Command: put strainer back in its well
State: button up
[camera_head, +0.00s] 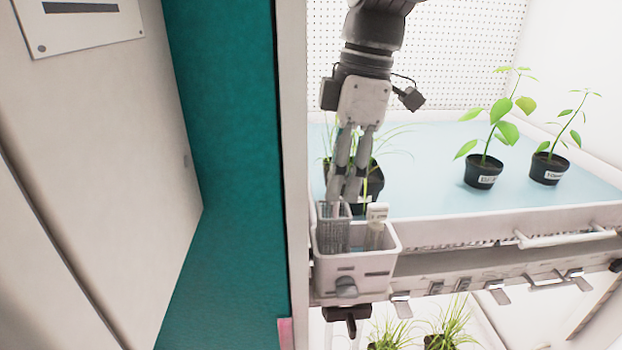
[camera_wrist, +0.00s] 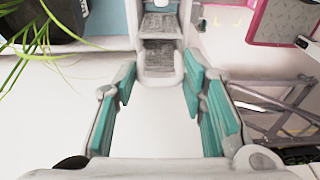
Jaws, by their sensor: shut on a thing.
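The strainer (camera_head: 332,237) is a grey mesh basket, upright at the left side of a white two-handled-looking box (camera_head: 352,268) on the chamber's front edge. Its lower part is inside the box, and I cannot tell whether it is fully seated. My gripper (camera_head: 344,198) points down from above, its fingertips at the strainer's top rim, shut on it. In the wrist view the teal-padded fingers of my gripper (camera_wrist: 158,78) stand apart, with grey mesh (camera_wrist: 158,57) beyond and between them. The contact itself is hard to see.
A pale upright item (camera_head: 376,225) stands at the box's right side. A grassy potted plant (camera_head: 372,182) is close behind my fingers. Two leafy pots (camera_head: 483,177) (camera_head: 548,172) stand farther right on the blue tray surface (camera_head: 430,198). A chamber post (camera_head: 293,160) stands close left.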

aim_at(341, 207)
notch_tip(341, 207, down, 9)
jog(key=shift+p, duration=0.6)
jog(key=o, duration=1.3)
jog(key=shift+a, duration=0.1)
jog(key=shift+c, duration=0.2)
jog(key=shift+r, duration=0.1)
jog(key=r, duration=0.3)
jog(key=d+r+b, duration=0.1)
jog(key=r, duration=0.3)
jog(key=r+b, duration=0.1)
jog(key=r, duration=0.2)
jog(key=shift+w+d+r, duration=0.1)
jog(key=shift+d+r, duration=0.15)
jog(key=shift+d, duration=0.15)
jog(key=s+d+f+m+t+h, duration=0.1)
jog(key=s+d+f+m+t, duration=0.1)
jog(key=s+m, duration=0.5)
jog(key=s+d+f+m+t, duration=0.3)
jog(key=s+d+m, duration=0.4)
jog(key=m, duration=0.4)
jog(key=shift+s+d+f+t+h, duration=0.25)
jog(key=shift+s+f+t+h, duration=0.05)
jog(key=shift+f+h, duration=0.15)
